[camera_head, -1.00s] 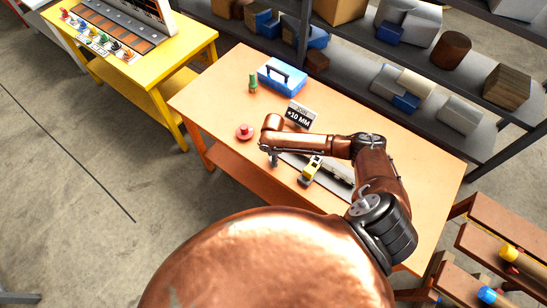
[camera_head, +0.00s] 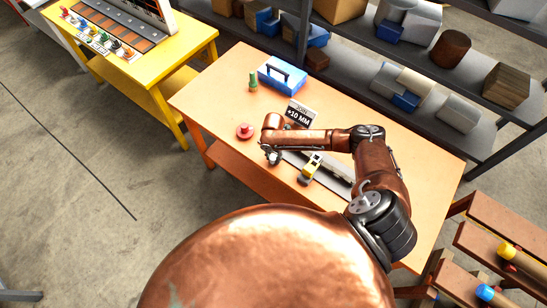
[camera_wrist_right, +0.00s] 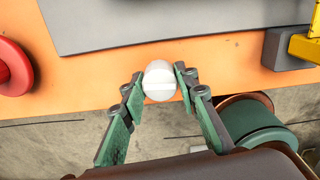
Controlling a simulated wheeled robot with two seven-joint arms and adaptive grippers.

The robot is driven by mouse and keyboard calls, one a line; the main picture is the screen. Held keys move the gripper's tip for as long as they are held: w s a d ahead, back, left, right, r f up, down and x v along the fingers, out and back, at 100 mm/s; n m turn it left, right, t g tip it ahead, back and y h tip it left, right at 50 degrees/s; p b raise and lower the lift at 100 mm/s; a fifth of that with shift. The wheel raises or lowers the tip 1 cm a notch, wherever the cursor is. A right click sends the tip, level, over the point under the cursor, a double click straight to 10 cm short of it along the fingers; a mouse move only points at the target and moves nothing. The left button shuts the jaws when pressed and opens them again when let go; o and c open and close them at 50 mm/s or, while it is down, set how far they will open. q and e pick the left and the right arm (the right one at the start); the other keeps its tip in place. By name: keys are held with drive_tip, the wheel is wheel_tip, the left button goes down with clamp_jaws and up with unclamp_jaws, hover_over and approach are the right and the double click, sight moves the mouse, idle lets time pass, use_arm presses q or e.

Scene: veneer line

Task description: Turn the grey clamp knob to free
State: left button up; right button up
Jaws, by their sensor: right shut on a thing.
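The grey clamp knob (camera_wrist_right: 160,82) shows in the right wrist view as a small pale round knob with a light line across it, at the orange table's edge. My right gripper (camera_wrist_right: 160,84) has its two green fingers on either side of it, shut on it. In the head view my right gripper (camera_head: 271,157) is at the near edge of the orange table (camera_head: 225,95), and the knob is hidden there by the gripper and wrist. My left gripper is not in view.
A red round knob (camera_head: 245,131) stands left of the gripper. Behind are a "+10 MM" sign (camera_head: 299,115), a blue toolbox (camera_head: 279,77) and a green piece (camera_head: 253,82).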

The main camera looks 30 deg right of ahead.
sight(273, 157)
drive_tip(key=shift+a+n, duration=0.1)
drive_tip(key=shift+n, duration=0.5)
drive_tip(key=o, duration=1.1)
drive_tip(key=shift+o, duration=0.2)
wheel_tip(273, 157, up, 12)
idle(0.3)
